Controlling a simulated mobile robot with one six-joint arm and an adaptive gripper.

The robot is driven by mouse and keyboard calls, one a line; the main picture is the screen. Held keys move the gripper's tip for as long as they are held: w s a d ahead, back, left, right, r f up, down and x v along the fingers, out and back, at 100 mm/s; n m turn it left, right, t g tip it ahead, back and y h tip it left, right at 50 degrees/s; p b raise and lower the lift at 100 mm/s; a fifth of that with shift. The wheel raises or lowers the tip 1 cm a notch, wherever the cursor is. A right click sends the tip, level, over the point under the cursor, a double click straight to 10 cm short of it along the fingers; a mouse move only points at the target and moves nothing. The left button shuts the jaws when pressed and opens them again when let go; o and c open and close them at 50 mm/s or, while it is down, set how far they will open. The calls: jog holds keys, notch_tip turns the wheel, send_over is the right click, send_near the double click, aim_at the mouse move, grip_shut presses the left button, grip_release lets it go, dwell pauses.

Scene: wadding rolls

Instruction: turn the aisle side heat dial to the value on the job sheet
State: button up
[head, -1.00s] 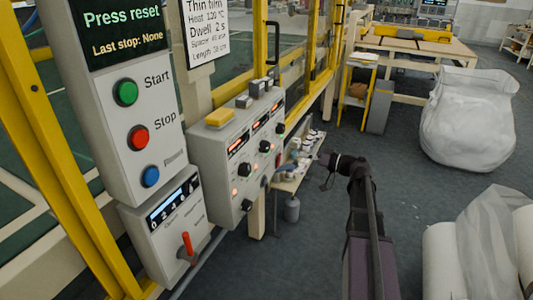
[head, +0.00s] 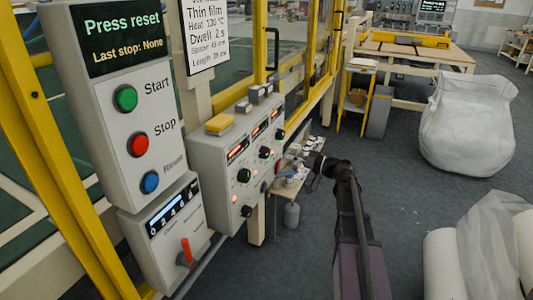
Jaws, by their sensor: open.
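The grey control box (head: 222,160) carries a row of lit red displays and several black dials, among them a near dial (head: 243,175), a middle dial (head: 264,152) and a far dial (head: 280,134). Their labels are too small to read, so I cannot tell which is the aisle side heat dial. The job sheet (head: 207,35) hangs above, headed "Thin film"; its heat line looks like 130 °C but is blurred. My gripper (head: 291,167) is open, small in view, just right of the box's far end. Its fingertips are hard to make out, and no contact shows.
A panel with green Start (head: 125,98), red Stop (head: 138,145) and blue Reset (head: 149,182) buttons stands at the left. Below it is a box with a red lever (head: 186,251). A low shelf (head: 285,188) with small items lies behind my gripper.

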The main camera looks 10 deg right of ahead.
aim_at(268, 152)
jog(key=x, duration=0.9)
jog(key=shift+c, duration=0.2)
jog(key=c, duration=1.1)
